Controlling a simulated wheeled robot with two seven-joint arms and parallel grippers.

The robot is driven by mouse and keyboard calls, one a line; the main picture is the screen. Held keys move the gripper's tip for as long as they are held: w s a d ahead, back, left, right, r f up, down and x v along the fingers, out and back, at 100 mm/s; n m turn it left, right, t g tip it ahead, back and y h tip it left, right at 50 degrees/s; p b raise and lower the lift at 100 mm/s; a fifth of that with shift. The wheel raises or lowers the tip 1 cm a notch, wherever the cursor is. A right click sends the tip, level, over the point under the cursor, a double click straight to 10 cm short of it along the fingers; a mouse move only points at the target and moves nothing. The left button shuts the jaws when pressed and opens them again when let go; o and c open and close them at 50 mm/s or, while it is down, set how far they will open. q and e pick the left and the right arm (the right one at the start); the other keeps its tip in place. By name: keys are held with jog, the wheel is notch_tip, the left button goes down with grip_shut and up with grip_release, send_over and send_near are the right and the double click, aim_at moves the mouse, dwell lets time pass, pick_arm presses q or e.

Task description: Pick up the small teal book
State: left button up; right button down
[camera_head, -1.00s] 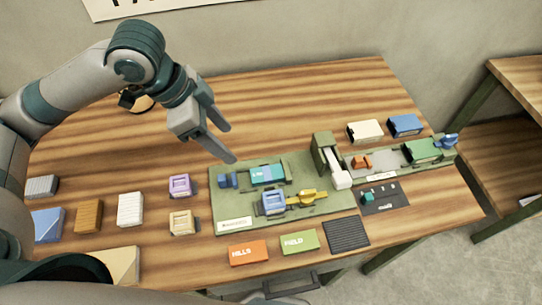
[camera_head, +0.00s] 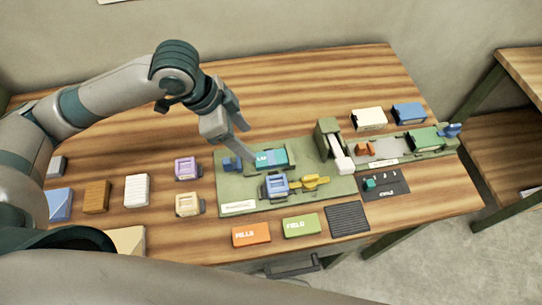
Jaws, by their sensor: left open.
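The small teal book (camera_head: 274,158) lies flat on the upper part of the green board (camera_head: 230,190), with light lettering on its top. It sits between a dark blue clamp block (camera_head: 231,164) on its left and a small part at its right end. My left gripper (camera_head: 243,143) is open and points down just above and left of the book, its fingertips near the book's left end. One finger hides a little of that area. I cannot tell whether it touches the book. My right gripper is not in view.
A light blue block (camera_head: 274,186) and a yellow tool (camera_head: 312,183) sit just below the book. A green post with a white arm (camera_head: 339,155) stands to its right. Orange (camera_head: 251,235) and green (camera_head: 301,226) books lie in front.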

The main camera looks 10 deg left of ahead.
pick_arm(q)
send_over(266, 158)
jog(key=s+a, duration=0.1)
jog(key=a, duration=0.2)
jog(key=shift+s+d+f+p, duration=0.15)
jog(key=shift+f+p, duration=0.25)
jog(key=shift+f, duration=2)
jog(key=shift+d+f+p, duration=0.2)
jog(key=shift+f+p, duration=0.15)
jog(key=shift+p, duration=0.05)
jog(key=p+x, duration=0.1)
jog(key=x, duration=0.3)
jog(key=shift+d+r, duration=0.15)
jog(key=shift+f, duration=0.25)
jog(key=c, duration=1.2)
